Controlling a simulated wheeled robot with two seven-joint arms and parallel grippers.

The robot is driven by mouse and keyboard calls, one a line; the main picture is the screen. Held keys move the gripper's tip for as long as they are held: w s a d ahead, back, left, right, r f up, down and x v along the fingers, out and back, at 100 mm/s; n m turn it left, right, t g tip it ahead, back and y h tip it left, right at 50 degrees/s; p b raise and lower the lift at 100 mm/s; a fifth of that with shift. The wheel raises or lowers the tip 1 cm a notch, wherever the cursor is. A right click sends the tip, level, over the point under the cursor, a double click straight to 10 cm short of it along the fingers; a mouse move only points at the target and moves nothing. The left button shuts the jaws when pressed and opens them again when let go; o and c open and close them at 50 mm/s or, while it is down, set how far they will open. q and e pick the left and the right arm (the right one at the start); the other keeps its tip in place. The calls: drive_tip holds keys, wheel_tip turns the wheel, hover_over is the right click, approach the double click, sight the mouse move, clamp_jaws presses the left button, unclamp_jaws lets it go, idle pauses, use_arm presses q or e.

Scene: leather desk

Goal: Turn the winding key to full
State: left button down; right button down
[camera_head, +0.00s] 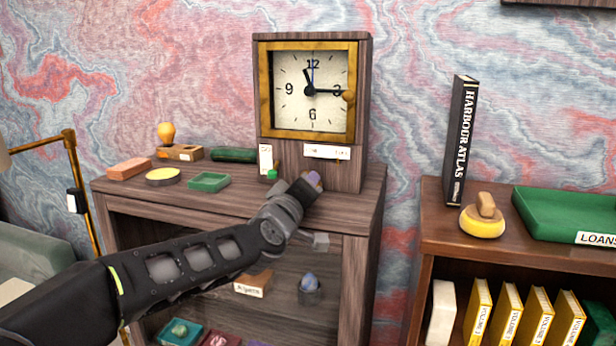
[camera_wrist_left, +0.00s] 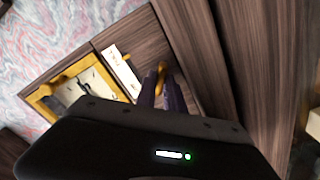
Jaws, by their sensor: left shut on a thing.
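The clock (camera_head: 363,120) is a tall dark wooden case with a brass-framed white face (camera_head: 293,75), standing on the cabinet. A white label (camera_head: 327,152) is on its front below the face. My left gripper (camera_head: 308,184) is at the lower front of the case. In the left wrist view my left gripper (camera_wrist_left: 168,92) is shut on the brass winding key (camera_wrist_left: 161,70), whose upper part shows between the dark fingers. In the head view the fingers mostly hide the key. The label (camera_wrist_left: 122,72) and the tilted face (camera_wrist_left: 88,88) also show in the wrist view. My right gripper is out of view.
On the cabinet top (camera_head: 235,205), left of the clock, are a brick-coloured block (camera_head: 129,168), a yellow disc (camera_head: 163,176) and a green dish (camera_head: 208,182). A shelf at right holds an upright black book (camera_head: 460,140), a yellow-based weight (camera_head: 483,219) and a green tray (camera_head: 570,212).

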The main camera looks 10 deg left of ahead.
use_arm(q)
drive_tip(key=m+p, duration=0.2)
drive_tip(key=m, duration=0.1)
drive_tip(key=shift+m, duration=0.4)
drive_tip(key=m+p, duration=0.2)
drive_tip(key=m, duration=0.1)
drive_tip(key=shift+m, duration=0.3)
drive_tip(key=m+p, duration=0.3)
drive_tip(key=m, duration=0.3)
drive_tip(key=m+p, duration=0.2)
drive_tip(key=m, duration=0.4)
drive_tip(key=shift+m+p, duration=0.3)
drive_tip(key=shift+p, duration=0.05)
drive_tip(key=m+p, duration=0.1)
drive_tip(key=m, duration=0.3)
drive_tip(key=shift+f+m+p, duration=0.1)
drive_tip(key=shift+m+p, duration=0.5)
drive_tip(key=shift+m, duration=0.8)
drive_tip(key=c, duration=1.7)
unclamp_jaws()
